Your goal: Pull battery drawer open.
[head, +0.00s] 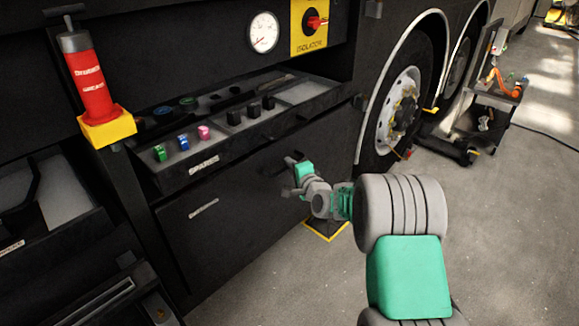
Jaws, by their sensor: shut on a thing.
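The large black drawer front (240,225) is below an open parts drawer in the side of the coach. The handle is small and partly hidden by the jaws. The front looks about in line with the drawer above; I cannot tell how far out it stands.
The open parts drawer (198,166) holds several small coloured and black parts. A red grease canister (95,88) stands on a yellow block at left. A wheel (400,110) is at right, with a cart (490,105) beyond. Grey floor is clear in front.

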